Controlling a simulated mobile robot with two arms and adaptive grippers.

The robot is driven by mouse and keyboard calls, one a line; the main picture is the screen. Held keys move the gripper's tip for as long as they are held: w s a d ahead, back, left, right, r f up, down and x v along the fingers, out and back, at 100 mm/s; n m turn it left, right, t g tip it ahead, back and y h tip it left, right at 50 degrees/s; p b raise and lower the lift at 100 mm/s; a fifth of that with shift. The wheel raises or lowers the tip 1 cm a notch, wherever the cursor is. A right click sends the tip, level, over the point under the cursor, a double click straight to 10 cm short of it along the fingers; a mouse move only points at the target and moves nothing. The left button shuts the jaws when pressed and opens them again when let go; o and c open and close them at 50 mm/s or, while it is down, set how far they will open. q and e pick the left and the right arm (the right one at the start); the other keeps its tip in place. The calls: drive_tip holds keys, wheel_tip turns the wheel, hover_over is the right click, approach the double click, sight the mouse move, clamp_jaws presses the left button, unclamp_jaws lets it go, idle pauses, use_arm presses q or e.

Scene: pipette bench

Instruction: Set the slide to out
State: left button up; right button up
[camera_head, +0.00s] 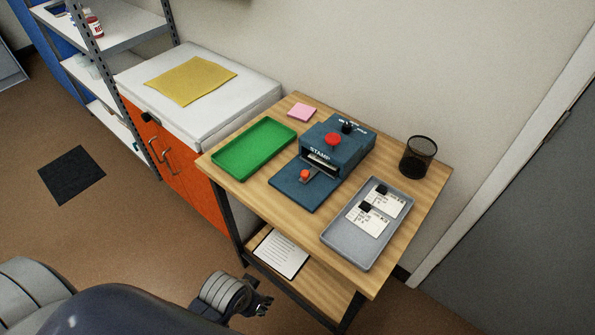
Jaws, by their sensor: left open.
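The blue stamp machine (352,150) stands on the wooden table, with a red button on its front top and a black knob behind it. Its flat blue base plate (291,190) reaches out toward the lower left. A small slide with an orange-red knob (305,174) sits on this plate, in front of the machine's dark opening. How far the slide reaches into the opening is too small to tell. My left gripper (263,304) is open and empty, low in front of the table and well apart from the machine. My right gripper is out of view.
A green tray (222,163) lies left of the machine, and a grey tray (337,246) with cards and black clips lies right. A pink pad (302,112) and black mesh cup (418,157) stand behind. The table's front edge (290,253) and lower shelf are near my left gripper.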

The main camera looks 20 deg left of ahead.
use_arm(q)
drive_tip(key=w+a+r+m+t+y+b, duration=0.1)
drive_tip(key=w+r+m+t, duration=0.45)
drive_tip(key=w+r, duration=0.8)
drive_tip(key=w+a+r+m+t, duration=0.1)
drive_tip(key=w+r+m+t, duration=0.1)
drive_tip(key=w+r+t, duration=0.95)
drive_tip(key=w+d+r+m+h, duration=0.2)
drive_tip(key=d+r+m+h, duration=0.25)
drive_tip(key=r, duration=0.35)
drive_tip(key=w+d+r+m+h, duration=0.1)
drive_tip(key=d+r+m+h, duration=0.25)
drive_tip(key=r+m, duration=0.3)
drive_tip(key=s+d+r+m+g+h, duration=0.1)
drive_tip(key=d+r+m+g+h, duration=0.35)
drive_tip(key=d+m+h, duration=0.75)
drive_tip(key=m+g+y, duration=1.4)
drive_tip(key=m+y, duration=0.1)
drive_tip(key=m, duration=0.1)
approach(304, 172)
drive_tip(key=p+x, duration=0.1)
drive_tip(key=x, duration=0.7)
drive_tip(key=shift+d, duration=0.1)
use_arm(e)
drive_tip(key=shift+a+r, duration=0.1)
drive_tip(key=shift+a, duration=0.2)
